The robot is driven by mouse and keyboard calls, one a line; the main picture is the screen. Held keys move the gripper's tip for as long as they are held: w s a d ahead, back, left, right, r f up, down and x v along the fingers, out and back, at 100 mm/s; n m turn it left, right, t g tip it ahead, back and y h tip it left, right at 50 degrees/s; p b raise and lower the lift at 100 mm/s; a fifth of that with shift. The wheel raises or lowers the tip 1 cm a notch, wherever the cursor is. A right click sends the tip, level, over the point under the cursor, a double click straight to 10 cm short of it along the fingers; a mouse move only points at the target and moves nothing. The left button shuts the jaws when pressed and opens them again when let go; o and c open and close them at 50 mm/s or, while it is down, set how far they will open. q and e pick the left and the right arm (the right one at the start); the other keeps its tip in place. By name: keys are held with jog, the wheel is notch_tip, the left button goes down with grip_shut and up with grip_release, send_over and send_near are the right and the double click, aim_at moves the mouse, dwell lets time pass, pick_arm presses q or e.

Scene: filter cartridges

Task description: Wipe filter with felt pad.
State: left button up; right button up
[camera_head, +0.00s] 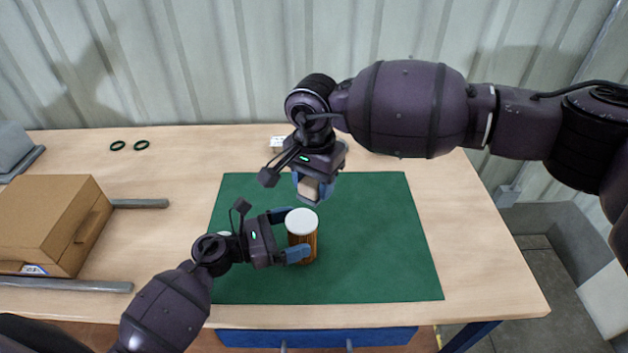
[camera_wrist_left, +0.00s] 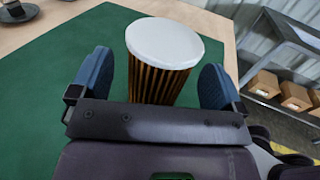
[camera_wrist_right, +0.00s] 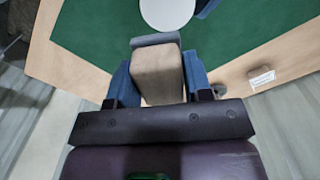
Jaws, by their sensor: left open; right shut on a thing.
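The filter (camera_head: 302,238) stands upright on the green mat (camera_head: 380,270), with a white round top and brown pleated sides. It also shows in the left wrist view (camera_wrist_left: 160,62). My left gripper (camera_head: 292,235) is open, with one finger on each side of the filter; I cannot tell whether they touch it. My right gripper (camera_head: 313,188) is shut on the felt pad (camera_head: 308,190), a beige block with a grey edge, held above and behind the filter. The pad shows between the fingers in the right wrist view (camera_wrist_right: 158,75).
A cardboard box (camera_head: 50,225) stands at the left between grey rails (camera_head: 70,284). Two dark rings (camera_head: 130,146) lie at the back left of the table (camera_head: 190,180). A small white item (camera_head: 278,143) is at the back. The right part of the mat is clear.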

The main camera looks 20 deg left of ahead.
pick_arm(q)
jog(key=v, duration=0.9)
jog(key=shift+s+a, duration=0.15)
jog(key=shift+r, duration=0.1)
pick_arm(e)
jog(key=shift+r, duration=0.15)
jog(key=shift+r+p, duration=0.3)
jog(key=shift+r, duration=1.1)
pick_arm(q)
jog(key=shift+r, duration=0.4)
pick_arm(e)
jog(key=shift+f, duration=0.1)
